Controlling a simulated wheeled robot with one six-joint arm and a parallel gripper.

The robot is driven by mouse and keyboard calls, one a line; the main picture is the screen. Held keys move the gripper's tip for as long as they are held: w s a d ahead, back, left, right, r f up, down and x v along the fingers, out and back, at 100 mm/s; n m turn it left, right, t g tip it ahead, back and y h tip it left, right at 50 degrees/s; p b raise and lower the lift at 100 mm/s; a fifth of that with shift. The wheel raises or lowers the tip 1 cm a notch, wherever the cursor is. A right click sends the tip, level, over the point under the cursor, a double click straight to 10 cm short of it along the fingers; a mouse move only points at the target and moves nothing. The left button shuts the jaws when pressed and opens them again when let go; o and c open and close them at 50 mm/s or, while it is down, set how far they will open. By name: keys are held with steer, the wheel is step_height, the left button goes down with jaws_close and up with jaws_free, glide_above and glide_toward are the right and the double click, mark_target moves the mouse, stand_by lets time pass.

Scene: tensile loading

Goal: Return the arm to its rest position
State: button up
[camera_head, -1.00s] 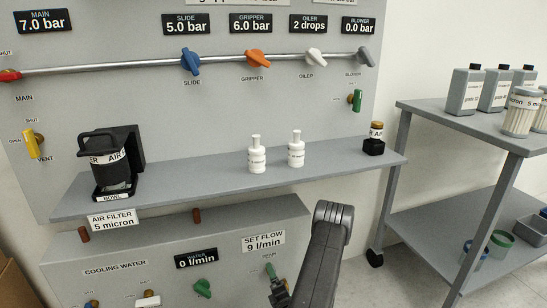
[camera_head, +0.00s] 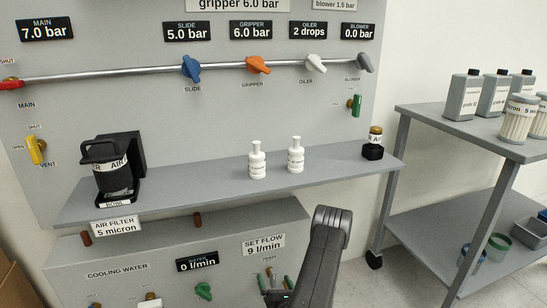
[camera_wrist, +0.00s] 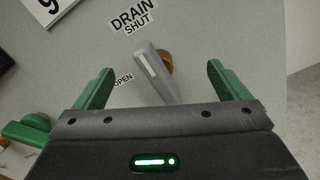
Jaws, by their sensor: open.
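My gripper (camera_wrist: 160,70) is open in the wrist view, its two green fingers spread wide. A grey drain lever (camera_wrist: 156,76) on a brass-coloured stem stands between the fingers. I see no finger touching it. Labels DRAIN SHUT and OPEN are beside it, and the lever's far end lies near SHUT. In the head view my gripper (camera_head: 275,284) is small at the lower edge, below the drain label. My dark arm (camera_head: 325,245) rises from the bottom edge, bent at a rounded elbow below the shelf.
The grey shelf (camera_head: 220,187) above carries the air filter (camera_head: 112,172) and two white bottles (camera_head: 257,163). A green water knob (camera_head: 203,291) is left of my gripper. A trolley (camera_head: 420,112) with grey bottles stands at the right. Floor shows between panel and trolley.

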steer(key=shift+a+n+p, duration=0.1)
steer(key=shift+n+p, duration=0.75)
steer(key=shift+n, duration=1.45)
steer(key=shift+r, duration=0.1)
